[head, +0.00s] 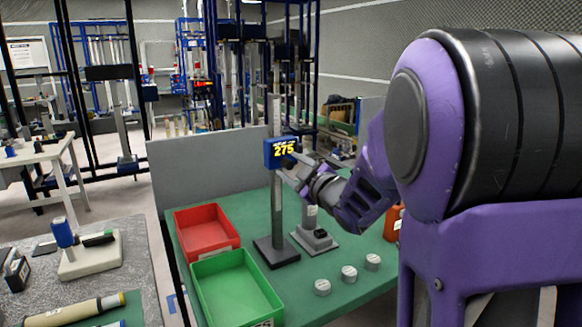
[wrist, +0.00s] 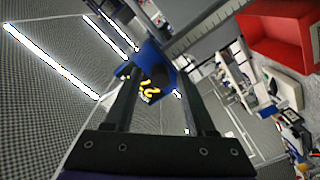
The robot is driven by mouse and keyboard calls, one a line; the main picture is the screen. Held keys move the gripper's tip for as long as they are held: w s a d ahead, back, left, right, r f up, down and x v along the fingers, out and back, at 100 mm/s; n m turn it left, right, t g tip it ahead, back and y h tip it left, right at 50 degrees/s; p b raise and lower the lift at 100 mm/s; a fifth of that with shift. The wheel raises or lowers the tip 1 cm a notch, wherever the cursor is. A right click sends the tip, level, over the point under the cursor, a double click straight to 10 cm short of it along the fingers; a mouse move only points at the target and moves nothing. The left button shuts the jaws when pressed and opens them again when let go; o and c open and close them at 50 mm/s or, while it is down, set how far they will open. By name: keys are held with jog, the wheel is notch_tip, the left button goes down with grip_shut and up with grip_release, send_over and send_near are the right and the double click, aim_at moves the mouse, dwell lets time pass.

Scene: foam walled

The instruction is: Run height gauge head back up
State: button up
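The height gauge stands on the green table with a dark flat base (head: 276,252) and an upright grey column (head: 277,205). Its blue head (head: 270,153) shows yellow digits, 275, and sits well up the column with some column above it. My gripper (head: 293,168) is at the right side of the head, close to a small dark part there. In the wrist view, my gripper (wrist: 154,74) has its two fingers apart, with the blue head (wrist: 158,66) at and beyond the tips. Whether the fingers touch it is not clear.
A red bin (head: 207,230) and a green bin (head: 235,290) lie left of the gauge. A grey stand (head: 315,238) is close on its right. Several round metal pieces (head: 348,273) lie in front. A grey panel (head: 195,170) stands behind.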

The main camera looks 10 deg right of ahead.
grip_shut()
jog(key=shift+r, duration=0.1)
dwell(1.1)
